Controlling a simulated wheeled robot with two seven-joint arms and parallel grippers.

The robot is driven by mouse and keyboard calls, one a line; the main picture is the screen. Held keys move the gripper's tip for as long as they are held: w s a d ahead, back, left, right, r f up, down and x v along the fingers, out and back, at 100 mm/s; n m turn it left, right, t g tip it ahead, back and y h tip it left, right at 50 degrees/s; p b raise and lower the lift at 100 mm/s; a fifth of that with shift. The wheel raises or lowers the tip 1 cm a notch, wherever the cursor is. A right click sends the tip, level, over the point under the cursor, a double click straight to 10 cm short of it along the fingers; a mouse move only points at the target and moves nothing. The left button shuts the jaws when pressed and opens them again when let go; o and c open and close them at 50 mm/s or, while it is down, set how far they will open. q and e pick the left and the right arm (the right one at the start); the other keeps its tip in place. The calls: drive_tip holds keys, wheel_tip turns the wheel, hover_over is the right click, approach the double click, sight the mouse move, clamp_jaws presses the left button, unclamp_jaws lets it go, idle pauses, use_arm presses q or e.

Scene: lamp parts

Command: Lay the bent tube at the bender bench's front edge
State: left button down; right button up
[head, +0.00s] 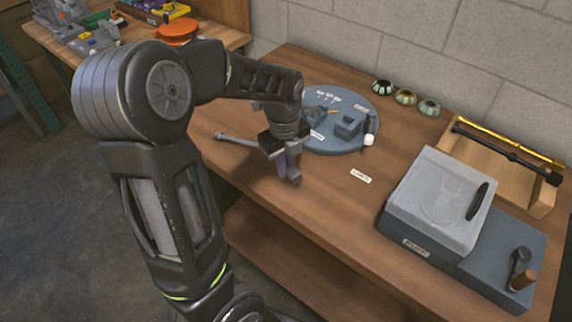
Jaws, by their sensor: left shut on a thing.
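My left gripper (287,172) points down over the front part of the wooden bench (335,205), just in front of the round blue-grey bender plate. It is shut on the bent tube. A thin grey length of the tube (236,140) sticks out to the left of the gripper, near the bench's front edge. The rest of the tube is hidden by the gripper, so its bend does not show. I cannot tell whether the tube touches the bench top. My right gripper is not in view.
The round bender plate (357,104) carries grey blocks and a dark handle with a white end. A grey box-shaped machine (440,200) stands at the right. Behind it is a wooden tray (533,190) with long rods. Three small cups (405,97) stand by the wall. A labelled patch of bench is clear.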

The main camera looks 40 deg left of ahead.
use_arm(q)
drive_tip(key=shift+f+b, duration=0.55)
drive_tip(key=shift+f, duration=0.2)
drive_tip(key=c, duration=1.4)
unclamp_jaws()
drive_tip(key=shift+s, duration=0.1)
wheel_tip(320, 180, up, 8)
drive_tip(key=shift+f, duration=0.1)
